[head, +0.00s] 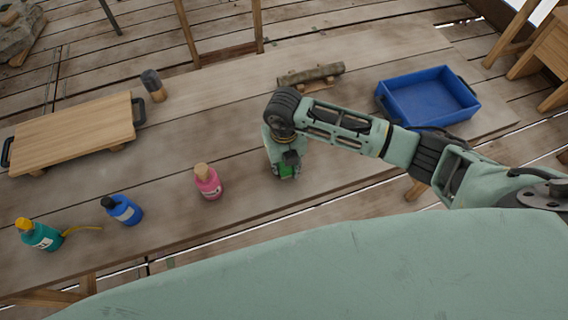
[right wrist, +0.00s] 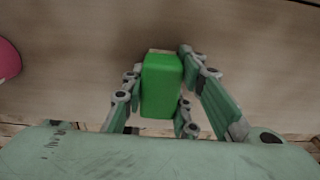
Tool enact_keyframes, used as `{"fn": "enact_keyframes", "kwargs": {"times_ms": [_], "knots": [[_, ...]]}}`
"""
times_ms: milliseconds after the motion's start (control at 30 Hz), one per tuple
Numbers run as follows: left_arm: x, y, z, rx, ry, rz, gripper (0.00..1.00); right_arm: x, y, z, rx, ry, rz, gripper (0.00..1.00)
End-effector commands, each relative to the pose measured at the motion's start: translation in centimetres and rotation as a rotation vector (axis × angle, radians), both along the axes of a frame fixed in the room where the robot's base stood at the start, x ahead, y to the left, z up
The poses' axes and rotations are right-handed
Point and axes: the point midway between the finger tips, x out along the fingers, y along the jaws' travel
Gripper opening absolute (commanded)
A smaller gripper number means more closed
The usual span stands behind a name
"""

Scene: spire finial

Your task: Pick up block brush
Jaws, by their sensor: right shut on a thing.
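The block brush shows as a bright green block with rounded edges (right wrist: 161,88) in the right wrist view, with a small pale strip at its far end. A bit of its green shows in the head view (head: 288,171), mostly hidden by my wrist and fingers. My right gripper (right wrist: 160,100) has its fingers on both sides of the block and is shut on it. In the head view my right gripper (head: 286,165) points down at the front middle of the table. I cannot tell whether the brush touches the table. My left gripper is not in view.
On the wooden table (head: 225,120) stand a pink bottle (head: 208,184), a blue bottle (head: 124,210) and a teal bottle (head: 40,236). A wooden board (head: 75,130), a dark-topped cylinder (head: 153,85), a log (head: 311,75) and a blue tray (head: 384,105) lie farther back.

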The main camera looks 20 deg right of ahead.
Motion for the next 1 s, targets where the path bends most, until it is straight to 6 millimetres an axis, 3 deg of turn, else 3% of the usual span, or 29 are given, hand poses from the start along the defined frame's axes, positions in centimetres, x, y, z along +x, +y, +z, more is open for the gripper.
{"fn": "enact_keyframes", "kwargs": {"times_ms": [333,533,800,1000], "knots": [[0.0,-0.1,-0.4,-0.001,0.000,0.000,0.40,0.1,0.0,0.9,0.000,-0.003,0.000,0.01],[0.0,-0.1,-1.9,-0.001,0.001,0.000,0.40,0.2,0.0,4.1,0.001,-0.008,0.003,0.01],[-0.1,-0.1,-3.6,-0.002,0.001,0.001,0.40,-3.7,-5.5,7.5,-0.003,-0.003,-0.001,0.01],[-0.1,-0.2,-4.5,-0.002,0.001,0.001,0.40,-5.8,-8.2,9.8,-0.002,-0.002,0.000,0.01]]}}
